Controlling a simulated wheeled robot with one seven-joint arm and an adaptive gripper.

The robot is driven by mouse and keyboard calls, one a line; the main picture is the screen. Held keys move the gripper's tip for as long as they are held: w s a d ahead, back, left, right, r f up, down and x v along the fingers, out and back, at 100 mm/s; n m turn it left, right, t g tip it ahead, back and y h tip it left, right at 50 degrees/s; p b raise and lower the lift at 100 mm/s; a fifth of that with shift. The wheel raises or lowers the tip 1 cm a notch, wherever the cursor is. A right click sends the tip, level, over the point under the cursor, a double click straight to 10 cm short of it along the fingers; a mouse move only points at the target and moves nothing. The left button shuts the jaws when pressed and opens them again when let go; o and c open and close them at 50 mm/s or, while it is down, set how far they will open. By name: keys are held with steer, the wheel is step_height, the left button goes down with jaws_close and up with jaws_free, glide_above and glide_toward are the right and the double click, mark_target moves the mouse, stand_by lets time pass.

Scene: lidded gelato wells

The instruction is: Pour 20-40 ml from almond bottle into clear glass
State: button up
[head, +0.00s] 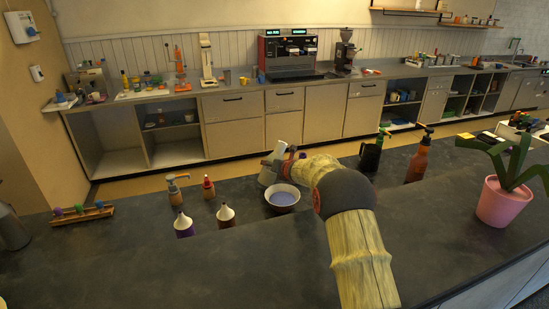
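My arm reaches from the lower right over the dark counter, and my gripper (274,163) is at its far end, just behind a white bowl. The gripper is small and partly hidden by my own wrist, so its fingers cannot be made out. A pale, tilted shape shows beside it; I cannot tell whether it is held. No label reading almond is legible. I cannot make out a clear glass.
A wooden rack (82,216) is far left, a pink plant pot (503,203) right. The front counter is clear.

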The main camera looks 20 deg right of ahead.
steer(key=shift+a+r+y+p, duration=0.1)
steer(key=shift+y+p, duration=0.2)
steer(key=shift+p, duration=0.2)
steer(key=m+p, duration=0.1)
steer(key=p, duration=0.3)
steer(key=a+m+y+p, duration=0.1)
steer(key=p, duration=0.2)
steer(key=shift+f+p, duration=0.4)
steer(key=m+y+p, duration=0.1)
steer(key=m+p, duration=0.1)
steer(key=p, duration=0.4)
steer(key=shift+r+y+p, duration=0.15)
steer(key=shift+y+p, duration=0.15)
steer(key=shift+y, duration=0.1)
steer(key=shift+d+r+m+y+p, duration=0.1)
steer(key=shift+r+m+y+p, duration=0.65)
steer(key=shift+m+y, duration=0.2)
steer(key=shift+r+m+y+b, duration=0.35)
steer(key=shift+r+m+b, duration=0.1)
steer(key=shift+r, duration=0.15)
